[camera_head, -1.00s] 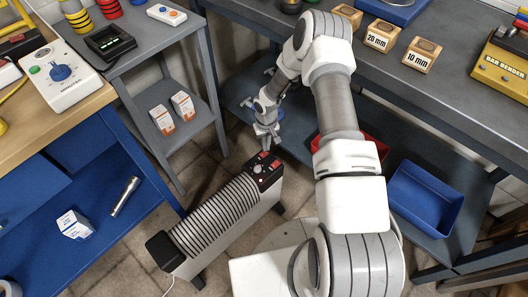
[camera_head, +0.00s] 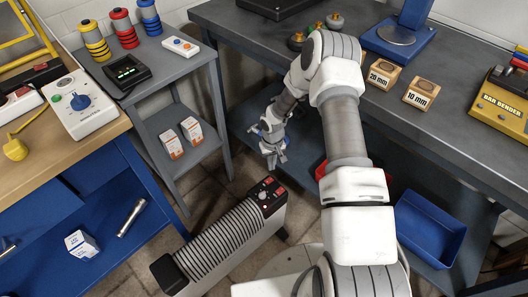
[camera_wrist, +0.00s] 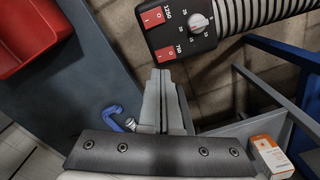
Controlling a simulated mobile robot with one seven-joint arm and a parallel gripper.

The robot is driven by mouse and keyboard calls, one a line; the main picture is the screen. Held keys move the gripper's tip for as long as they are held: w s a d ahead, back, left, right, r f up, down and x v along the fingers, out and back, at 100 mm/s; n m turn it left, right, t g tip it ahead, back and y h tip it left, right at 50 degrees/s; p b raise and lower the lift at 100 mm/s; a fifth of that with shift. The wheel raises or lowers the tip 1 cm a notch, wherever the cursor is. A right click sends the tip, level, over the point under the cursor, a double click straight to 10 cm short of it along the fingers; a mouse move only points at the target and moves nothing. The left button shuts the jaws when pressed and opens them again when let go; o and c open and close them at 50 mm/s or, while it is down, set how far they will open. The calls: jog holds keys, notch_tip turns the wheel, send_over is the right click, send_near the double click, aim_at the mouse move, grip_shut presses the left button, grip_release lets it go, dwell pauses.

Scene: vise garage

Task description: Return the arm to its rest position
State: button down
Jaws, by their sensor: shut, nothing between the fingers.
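My arm reaches out over the floor and bends down in the head view. My gripper (camera_head: 272,158) hangs low between the two grey tables, a little above and behind the control end of the heater. In the wrist view my gripper (camera_wrist: 162,78) has its fingers together with nothing between them. The heater's black panel (camera_wrist: 178,24) with a dial and red switches lies just beyond the fingertips. The heater (camera_head: 232,238) also shows in the head view, standing on the tiled floor. I cannot tell the exact gap between fingertips and heater.
A grey workbench (camera_head: 297,62) stands behind and right of my arm, with a blue bin (camera_head: 428,222) on its lower shelf. A red bin (camera_wrist: 28,32) shows in the wrist view. A small grey table (camera_head: 172,65) is at left. Floor is free around the heater.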

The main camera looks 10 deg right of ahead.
notch_tip(320, 180, up, 29)
jog(key=s+d+t+h, duration=0.2)
jog(key=d, duration=0.1)
jog(key=s+r+t, duration=0.2)
jog(key=s+r, duration=0.8)
jog(key=r, duration=0.4)
jog(key=s+a+r+m+t+y, duration=0.1)
jog(key=s+r, duration=0.2)
jog(key=s, duration=0.4)
jog(key=s+a+r+t+y, duration=0.1)
jog(key=s+a+r, duration=0.1)
jog(key=s, duration=0.6)
notch_tip(320, 180, up, 20)
jog(key=p, duration=2)
jog(key=shift+a, duration=0.1)
